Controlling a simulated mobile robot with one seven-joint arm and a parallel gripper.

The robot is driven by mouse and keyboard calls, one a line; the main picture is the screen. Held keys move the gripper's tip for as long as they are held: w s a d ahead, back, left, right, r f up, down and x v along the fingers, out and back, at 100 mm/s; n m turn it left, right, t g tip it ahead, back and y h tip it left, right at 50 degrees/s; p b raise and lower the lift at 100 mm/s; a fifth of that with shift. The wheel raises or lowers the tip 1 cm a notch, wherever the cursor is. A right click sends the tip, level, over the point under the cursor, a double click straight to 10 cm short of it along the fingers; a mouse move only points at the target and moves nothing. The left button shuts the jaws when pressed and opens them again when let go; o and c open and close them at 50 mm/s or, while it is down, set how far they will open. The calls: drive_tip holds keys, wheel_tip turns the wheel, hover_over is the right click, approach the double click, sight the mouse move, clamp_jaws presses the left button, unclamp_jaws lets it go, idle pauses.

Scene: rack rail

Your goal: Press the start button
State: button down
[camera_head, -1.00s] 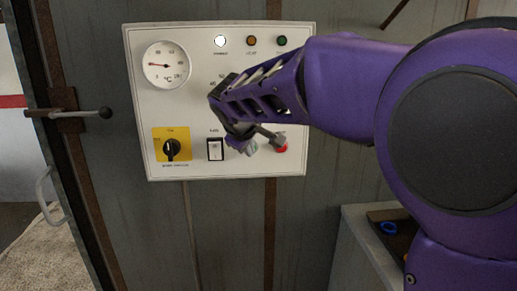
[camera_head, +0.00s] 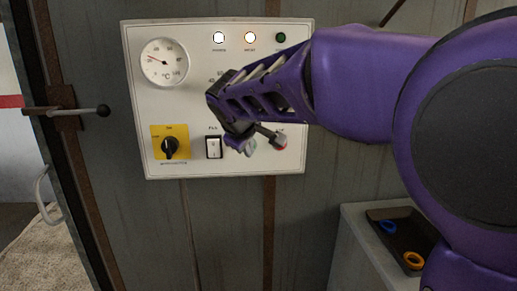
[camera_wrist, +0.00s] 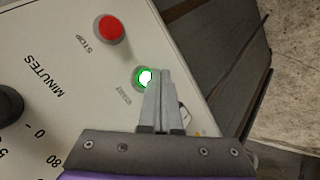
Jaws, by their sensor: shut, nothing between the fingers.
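The start button (camera_wrist: 146,77) shows in the wrist view as a lit green ring with a bright white centre, on the pale control panel (camera_head: 195,100). My gripper (camera_wrist: 156,72) is shut and empty, its fingertips overlapping the button's right edge in that view. I cannot tell whether they touch or press it. In the head view my gripper (camera_head: 246,146) is at the lower right of the panel, and the arm hides part of the panel there.
The red stop button (camera_wrist: 109,29) is close by. A tray holds rings (camera_head: 413,260) at lower right.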

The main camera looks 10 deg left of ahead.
drive_tip(key=shift+s+d+b, duration=0.2)
drive_tip(key=shift+s+b, duration=0.2)
drive_tip(key=shift+s, duration=0.4)
drive_tip(key=shift+s+d+b, duration=0.15)
drive_tip(key=shift+s+b, duration=0.2)
drive_tip(key=shift+s, duration=0.5)
drive_tip(key=shift+s+d+b, duration=0.2)
drive_tip(key=shift+s+b, duration=0.2)
drive_tip(key=shift+s, duration=0.4)
